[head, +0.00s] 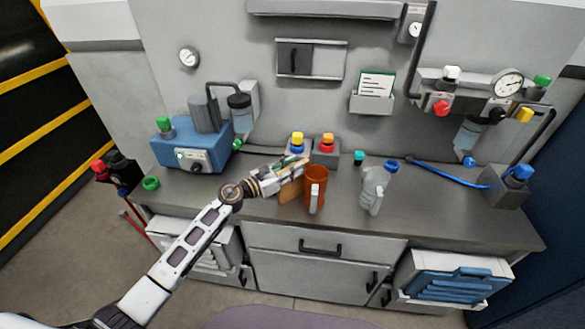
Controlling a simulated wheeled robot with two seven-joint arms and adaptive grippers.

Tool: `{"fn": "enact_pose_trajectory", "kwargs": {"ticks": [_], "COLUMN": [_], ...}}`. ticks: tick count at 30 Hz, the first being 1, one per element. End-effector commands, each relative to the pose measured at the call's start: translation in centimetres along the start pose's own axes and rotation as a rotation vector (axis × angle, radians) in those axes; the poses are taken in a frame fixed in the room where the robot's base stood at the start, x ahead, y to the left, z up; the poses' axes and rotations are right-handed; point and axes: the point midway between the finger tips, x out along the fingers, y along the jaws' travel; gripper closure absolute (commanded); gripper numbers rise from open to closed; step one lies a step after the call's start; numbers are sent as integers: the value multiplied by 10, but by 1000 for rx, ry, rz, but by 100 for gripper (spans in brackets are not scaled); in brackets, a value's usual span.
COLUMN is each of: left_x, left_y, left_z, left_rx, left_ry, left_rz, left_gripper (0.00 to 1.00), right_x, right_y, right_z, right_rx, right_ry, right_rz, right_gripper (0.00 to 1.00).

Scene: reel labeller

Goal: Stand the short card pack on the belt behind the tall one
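My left gripper (296,170) is over the middle of the grey bench, just left of and behind an orange cup (316,181). A tan object (290,191) shows just below the gripper and beside the cup. It is partly hidden, and I cannot tell what it is or whether the fingers hold it. The fingers are too small to show whether they are open or shut. I cannot make out a belt, a tall card pack or a short card pack. My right gripper is out of view.
A grey jug (373,190) stands right of the cup. Yellow (297,141) and red-orange (327,143) buttons on grey boxes are behind the gripper. A blue machine (192,150) stands at left. A blue hose (440,169) lies at right. The bench front (430,222) is clear.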

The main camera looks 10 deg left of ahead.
Motion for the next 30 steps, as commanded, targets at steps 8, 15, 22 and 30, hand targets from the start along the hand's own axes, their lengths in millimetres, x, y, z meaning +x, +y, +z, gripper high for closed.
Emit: {"fn": "enact_pose_trajectory", "kwargs": {"ticks": [8, 15, 22, 30], "left_x": [0, 0, -18, -47], "left_y": [0, 0, 0, 0], "left_z": [0, 3, 1, 1], "left_rx": [0, 0, 0, 0], "left_ry": [0, 0, 2, 1], "left_rz": [0, 0, 0, 0], "left_gripper": [72, 72, 72, 72], "right_x": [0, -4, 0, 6], "right_y": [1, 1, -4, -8], "right_z": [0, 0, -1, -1], "right_rx": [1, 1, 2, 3], "right_ry": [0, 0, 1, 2], "right_rz": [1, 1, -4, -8], "right_gripper": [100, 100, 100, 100]}}
